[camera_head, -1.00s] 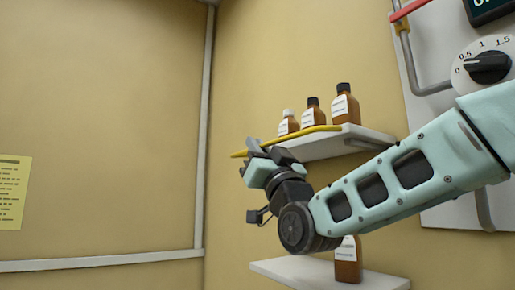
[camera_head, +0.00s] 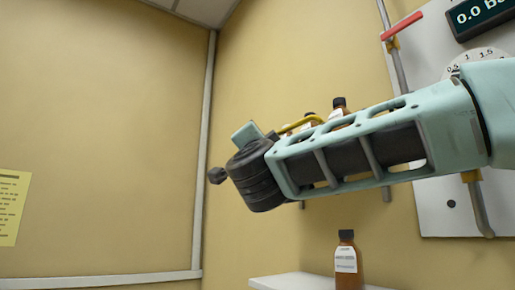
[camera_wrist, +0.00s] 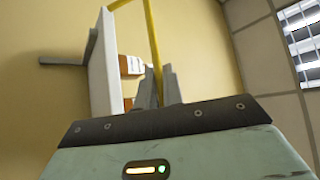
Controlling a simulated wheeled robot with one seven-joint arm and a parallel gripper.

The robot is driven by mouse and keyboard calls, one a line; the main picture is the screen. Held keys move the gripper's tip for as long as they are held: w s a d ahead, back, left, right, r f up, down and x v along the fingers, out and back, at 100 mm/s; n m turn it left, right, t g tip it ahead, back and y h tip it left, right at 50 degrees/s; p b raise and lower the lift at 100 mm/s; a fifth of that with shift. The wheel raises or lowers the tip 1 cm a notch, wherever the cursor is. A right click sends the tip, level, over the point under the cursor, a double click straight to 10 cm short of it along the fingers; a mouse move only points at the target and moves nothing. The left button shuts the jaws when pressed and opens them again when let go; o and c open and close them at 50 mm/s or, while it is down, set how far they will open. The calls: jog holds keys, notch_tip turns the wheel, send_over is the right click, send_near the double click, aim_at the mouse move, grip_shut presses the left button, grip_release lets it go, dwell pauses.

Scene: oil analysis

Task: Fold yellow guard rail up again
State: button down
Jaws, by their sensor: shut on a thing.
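The yellow guard rail (camera_head: 302,124) shows as a short bent piece above my arm in the head view. In the wrist view the rail (camera_wrist: 153,35) runs down from the top edge to between my fingers. My gripper (camera_wrist: 158,80) is shut on the rail there. In the head view the fingers are hidden behind my wrist and arm, and only part of the gripper body shows. My arm also hides most of the upper shelf, which appears in the wrist view as a tilted white board (camera_wrist: 103,68).
Brown bottles (camera_head: 339,108) stand just behind my arm, their lower parts hidden. Another bottle (camera_head: 346,260) stands on a lower white shelf (camera_head: 290,283). A wall panel (camera_head: 440,205) with pipes, a dial and a display is at the right.

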jog(key=shift+w+d+r+m+g+h+p, duration=0.45)
jog(key=shift+d+m+g+p, duration=0.25)
jog(key=shift+m+g+p, duration=0.9)
jog(key=shift+w+d+r+m+g+h+p, duration=0.6)
jog(key=shift+m+g+p, duration=0.45)
jog(key=shift+m+p, duration=1.05)
jog(key=shift+w+d+r+m+g+h+p, duration=0.35)
jog(key=shift+d+m+g+p, duration=0.45)
jog(key=shift+m+g+p, duration=0.8)
jog(key=shift+m, duration=0.4)
jog(key=c, duration=1.5)
grip_release()
jog(key=shift+w+f, duration=0.1)
jog(key=b+v, duration=0.2)
jog(key=v, duration=0.6)
jog(key=b+v, duration=0.3)
jog(key=v, duration=0.6)
jog(key=shift+s+f, duration=0.15)
jog(key=shift+s, duration=0.15)
